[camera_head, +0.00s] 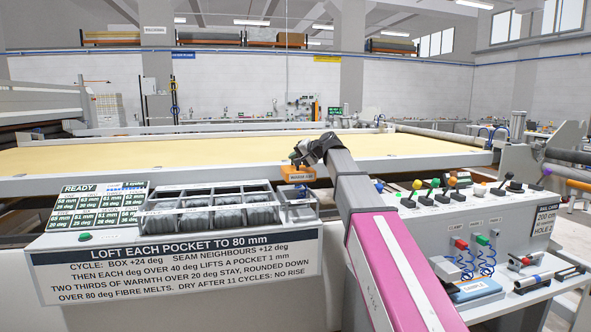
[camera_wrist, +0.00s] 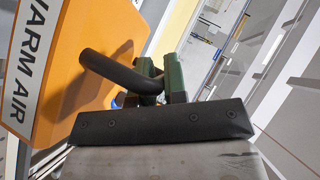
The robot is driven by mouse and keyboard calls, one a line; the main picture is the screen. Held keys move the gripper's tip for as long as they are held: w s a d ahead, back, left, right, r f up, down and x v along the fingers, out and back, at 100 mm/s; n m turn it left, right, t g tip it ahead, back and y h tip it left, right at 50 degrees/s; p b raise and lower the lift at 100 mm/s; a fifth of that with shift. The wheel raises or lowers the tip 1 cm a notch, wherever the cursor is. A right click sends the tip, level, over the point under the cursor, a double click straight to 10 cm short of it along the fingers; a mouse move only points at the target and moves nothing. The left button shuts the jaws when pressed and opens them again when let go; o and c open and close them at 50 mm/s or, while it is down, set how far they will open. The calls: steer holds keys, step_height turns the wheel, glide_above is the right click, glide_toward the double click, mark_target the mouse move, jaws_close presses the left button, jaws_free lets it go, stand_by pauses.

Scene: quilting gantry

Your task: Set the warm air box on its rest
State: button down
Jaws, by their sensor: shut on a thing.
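The orange warm air box (camera_head: 298,174) hangs over the back edge of the console, just right of the row of pockets. In the wrist view the box (camera_wrist: 75,60) fills the upper left, with WARM AIR lettering on a white strip and a black curved handle (camera_wrist: 115,72). My gripper (camera_wrist: 163,75) is shut on that handle with its green-padded fingers. In the head view my gripper (camera_head: 303,152) is dark and small above the box. A small labelled grey platform (camera_head: 297,195) lies below the box. I cannot tell whether it is the rest, or whether the box touches it.
Clear-walled pockets (camera_head: 210,210) with grey filling stand left of the box, beside a green READY panel (camera_head: 97,207). Right of my arm is a control console (camera_head: 460,207) with coloured levers. The yellow quilting bed (camera_head: 200,155) stretches behind. A blue sample pad (camera_head: 475,289) lies front right.

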mark_target(294, 168)
steer(key=shift+d+f, duration=0.1)
steer(key=shift+f, duration=1.9)
steer(key=shift+f, duration=0.6)
steer(key=c, duration=1.2)
jaws_free()
steer(key=shift+o, duration=0.2)
steer(key=shift+r, duration=0.3)
steer(key=v, duration=1.2)
steer(key=shift+r, duration=0.25)
